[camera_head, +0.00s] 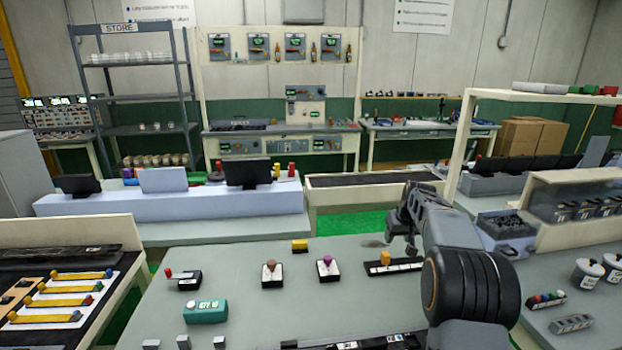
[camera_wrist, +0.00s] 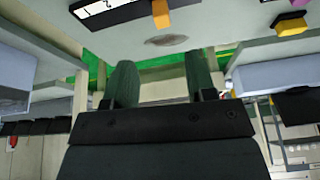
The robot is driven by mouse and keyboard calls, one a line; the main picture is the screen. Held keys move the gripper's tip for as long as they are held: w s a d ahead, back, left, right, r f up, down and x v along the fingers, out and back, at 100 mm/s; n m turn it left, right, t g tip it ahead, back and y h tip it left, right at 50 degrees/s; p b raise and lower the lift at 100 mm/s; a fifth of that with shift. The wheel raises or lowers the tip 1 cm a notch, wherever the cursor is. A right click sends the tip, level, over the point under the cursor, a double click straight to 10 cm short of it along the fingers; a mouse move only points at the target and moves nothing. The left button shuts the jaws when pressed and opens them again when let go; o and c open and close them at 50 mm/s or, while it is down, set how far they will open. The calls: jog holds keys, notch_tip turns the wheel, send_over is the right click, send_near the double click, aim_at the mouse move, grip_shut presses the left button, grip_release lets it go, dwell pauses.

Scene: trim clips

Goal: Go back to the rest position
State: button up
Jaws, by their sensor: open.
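My gripper (camera_head: 403,225) is above the far right part of the grey worktable (camera_head: 240,245), at the end of my raised dark arm. In the wrist view my gripper (camera_wrist: 161,80) shows two dark green fingers spread wide apart, with nothing between them. An orange piece (camera_head: 385,257) sits on a black and white base just below and left of the gripper in the head view. The same orange piece (camera_wrist: 160,14) is at the top edge of the wrist view, apart from the fingers.
On the table are a purple-topped piece (camera_head: 325,262), a brown-topped piece (camera_head: 271,267), a yellow block (camera_head: 299,246) and a green box (camera_head: 205,311). A tray with yellow strips (camera_head: 60,285) is at left. A cream shelf frame (camera_head: 463,135) rises at right, near my arm.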

jog(key=s+a, duration=0.5)
jog(key=s, duration=0.6)
jog(key=s+a, duration=0.6)
jog(key=s, duration=0.4)
jog(key=s+a+f, duration=0.1)
jog(key=s+a, duration=0.4)
jog(key=s, duration=0.6)
jog(key=shift+s+a+n+g, duration=0.2)
jog(key=shift+s+n+g, duration=0.1)
jog(key=shift+s, duration=0.05)
jog(key=shift+f, duration=0.1)
dwell(1.0)
